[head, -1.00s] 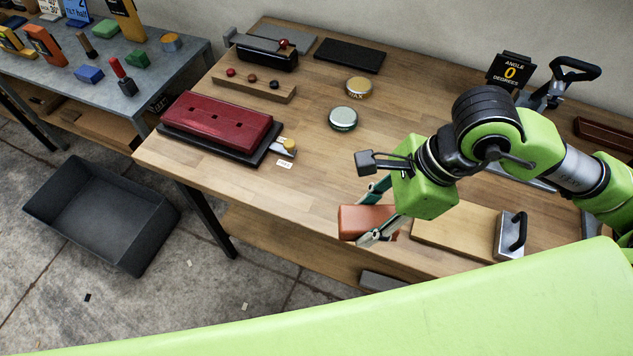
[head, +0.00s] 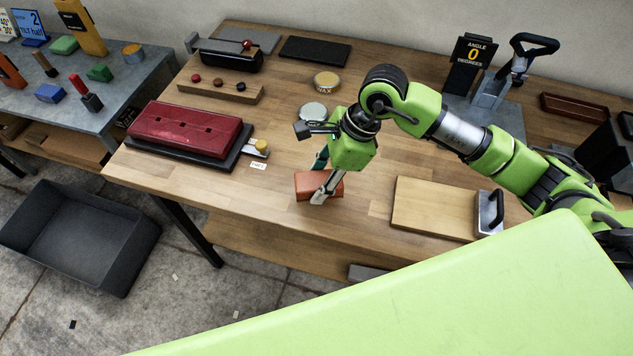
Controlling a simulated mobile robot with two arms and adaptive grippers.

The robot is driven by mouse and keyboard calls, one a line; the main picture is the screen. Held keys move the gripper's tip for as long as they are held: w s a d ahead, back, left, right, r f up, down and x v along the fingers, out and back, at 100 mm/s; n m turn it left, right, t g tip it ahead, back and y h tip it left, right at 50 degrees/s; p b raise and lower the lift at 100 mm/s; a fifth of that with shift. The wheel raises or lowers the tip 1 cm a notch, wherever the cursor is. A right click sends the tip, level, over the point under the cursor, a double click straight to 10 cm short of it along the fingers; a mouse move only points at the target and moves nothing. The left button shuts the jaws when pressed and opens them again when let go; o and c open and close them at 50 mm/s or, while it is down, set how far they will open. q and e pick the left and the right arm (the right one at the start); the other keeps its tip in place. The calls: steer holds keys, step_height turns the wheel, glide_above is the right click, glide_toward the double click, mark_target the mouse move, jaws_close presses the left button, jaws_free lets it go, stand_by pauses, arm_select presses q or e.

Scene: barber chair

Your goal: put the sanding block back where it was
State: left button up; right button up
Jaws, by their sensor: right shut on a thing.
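The sanding block, an orange-red block (head: 307,184), is at the front middle of the wooden workbench (head: 275,215). My right gripper (head: 321,187) reaches down from above and is shut on it, its fingers across the block and hiding part of it. I cannot tell whether the block touches the bench top or is held just above it. It is left of the pale wooden board (head: 433,207), with bare bench between them. My left gripper is not in view.
A red case on a black base (head: 190,130) lies to the left. A round tin (head: 313,111) and a wax tin (head: 327,81) stand behind my gripper. A metal block with a black handle (head: 488,212) is at the board's right end. A dark bin (head: 80,235) is on the floor.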

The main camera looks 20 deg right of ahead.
mark_target(316, 189)
steer(key=shift+w+a+f, duration=0.1)
steer(key=shift+w+f, duration=0.4)
step_height(316, 189, down, 3)
steer(key=shift+w+p, duration=0.1)
steer(key=shift+p, duration=0.85)
steer(key=shift+f, duration=0.25)
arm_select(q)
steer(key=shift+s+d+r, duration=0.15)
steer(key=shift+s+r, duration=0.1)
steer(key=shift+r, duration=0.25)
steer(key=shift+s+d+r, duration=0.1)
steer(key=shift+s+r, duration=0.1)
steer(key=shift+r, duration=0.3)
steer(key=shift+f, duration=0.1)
arm_select(e)
steer(key=shift+f, duration=0.1)
steer(key=shift+f+b, duration=0.2)
steer(key=shift+b, duration=0.25)
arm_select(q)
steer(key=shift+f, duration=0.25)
arm_select(e)
steer(key=o, duration=1.1)
steer(key=shift+c, duration=0.2)
